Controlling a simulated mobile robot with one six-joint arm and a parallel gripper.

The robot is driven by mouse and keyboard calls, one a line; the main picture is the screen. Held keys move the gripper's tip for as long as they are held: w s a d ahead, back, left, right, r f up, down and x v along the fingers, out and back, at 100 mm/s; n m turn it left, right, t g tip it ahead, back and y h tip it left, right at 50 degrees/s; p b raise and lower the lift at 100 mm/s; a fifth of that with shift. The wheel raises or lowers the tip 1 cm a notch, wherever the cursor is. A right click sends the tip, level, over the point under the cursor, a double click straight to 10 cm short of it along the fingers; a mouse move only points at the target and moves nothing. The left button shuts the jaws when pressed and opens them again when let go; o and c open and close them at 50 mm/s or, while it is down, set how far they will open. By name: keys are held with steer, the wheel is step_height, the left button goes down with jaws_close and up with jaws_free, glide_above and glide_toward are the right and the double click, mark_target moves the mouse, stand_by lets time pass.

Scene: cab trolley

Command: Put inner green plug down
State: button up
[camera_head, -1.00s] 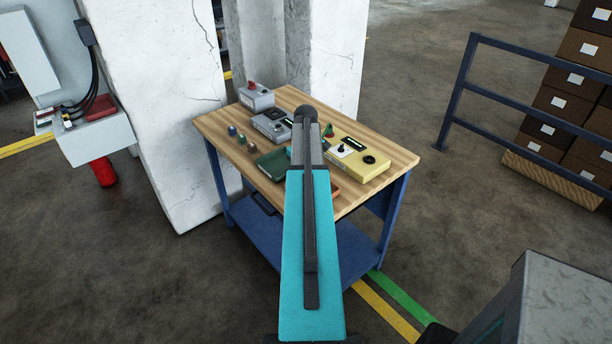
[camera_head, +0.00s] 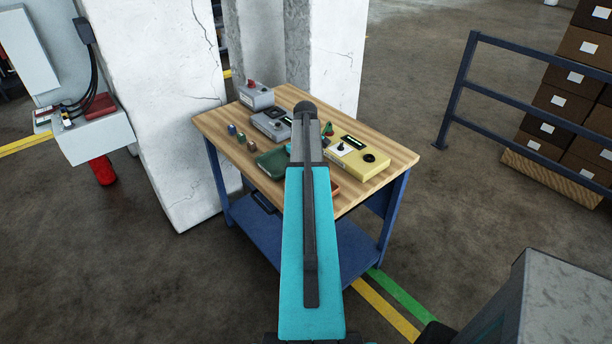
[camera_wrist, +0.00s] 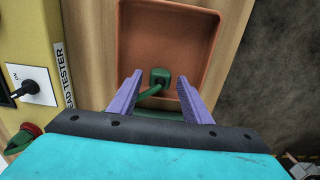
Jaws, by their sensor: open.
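The green plug (camera_wrist: 159,77) lies in an orange-brown tray (camera_wrist: 205,20) in the wrist view, near the tray's edge closest to me. Its green cable runs back toward my gripper. My gripper (camera_wrist: 157,83) is open, with its two purple fingers apart on either side of the plug and cable. I cannot tell whether either finger touches the plug. In the head view my arm hides the gripper and the plug, and only a corner of the tray (camera_head: 335,188) shows.
A yellow lead tester (camera_head: 366,163) stands beside the tray on the wooden table (camera_head: 225,122). A green tray (camera_head: 272,163), grey boxes (camera_head: 257,97) and small coloured parts (camera_head: 241,138) are on the left. A blue railing (camera_head: 530,105) stands apart at right.

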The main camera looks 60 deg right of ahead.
step_height(320, 180, up, 11)
steer(key=b, duration=0.3)
steer(key=shift+r+b, duration=0.2)
steer(key=shift+b, duration=0.1)
stand_by(0.3)
stand_by(0.8)
